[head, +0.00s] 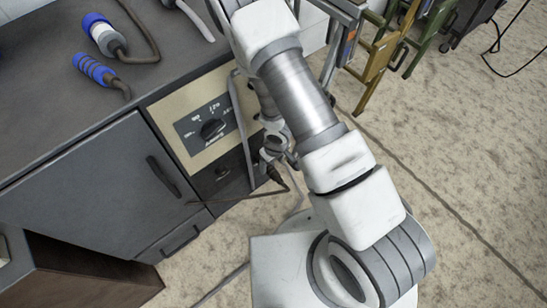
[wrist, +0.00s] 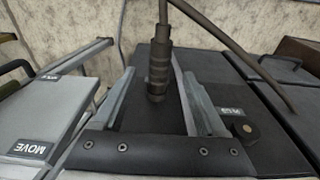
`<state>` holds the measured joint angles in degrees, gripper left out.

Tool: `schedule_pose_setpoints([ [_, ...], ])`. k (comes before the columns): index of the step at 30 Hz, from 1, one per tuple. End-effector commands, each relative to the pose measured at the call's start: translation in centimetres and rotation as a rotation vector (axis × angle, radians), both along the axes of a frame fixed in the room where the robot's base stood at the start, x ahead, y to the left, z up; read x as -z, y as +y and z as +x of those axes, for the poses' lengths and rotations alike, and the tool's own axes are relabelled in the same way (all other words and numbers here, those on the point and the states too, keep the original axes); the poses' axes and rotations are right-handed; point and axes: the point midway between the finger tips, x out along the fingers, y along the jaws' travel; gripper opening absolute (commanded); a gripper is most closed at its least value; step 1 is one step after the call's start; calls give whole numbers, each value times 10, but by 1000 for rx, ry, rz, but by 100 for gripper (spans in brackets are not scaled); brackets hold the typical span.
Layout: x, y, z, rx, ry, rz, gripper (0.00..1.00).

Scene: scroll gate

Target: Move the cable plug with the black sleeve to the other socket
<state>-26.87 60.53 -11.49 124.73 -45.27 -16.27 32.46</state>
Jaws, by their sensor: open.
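The cable plug with the black sleeve (wrist: 158,72) stands between the two fingers of my gripper (wrist: 157,80) in the wrist view, with a visible gap on each side. Its dark cable runs up and off to the right. In the head view, a dark plug (head: 273,172) shows beside the panel front, under my arm, with its cable hanging down. My gripper there is mostly hidden by my arm. My gripper is open. The socket at the plug's end is hidden, and I cannot clearly make out the other socket.
A beige panel with a dial (head: 212,130) is on the cabinet front. Two blue-ended connectors (head: 98,33) (head: 93,68) lie on the dark worktop (head: 40,105). A yellow frame (head: 378,60) stands at the back right. The floor (head: 460,150) at right is mostly clear.

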Motion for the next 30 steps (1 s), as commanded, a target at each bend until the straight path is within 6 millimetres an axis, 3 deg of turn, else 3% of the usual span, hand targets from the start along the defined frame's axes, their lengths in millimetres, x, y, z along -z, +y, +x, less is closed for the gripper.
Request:
schedule_pose_setpoints([
  [1,15,1,1,-1,1,-2,74],
  [3,26,1,2,-2,1,-2,74],
  [9,49,3,5,-1,-1,0,74],
  [22,55,4,6,0,-1,-1,74],
  [30,55,4,6,0,-1,-1,26],
])
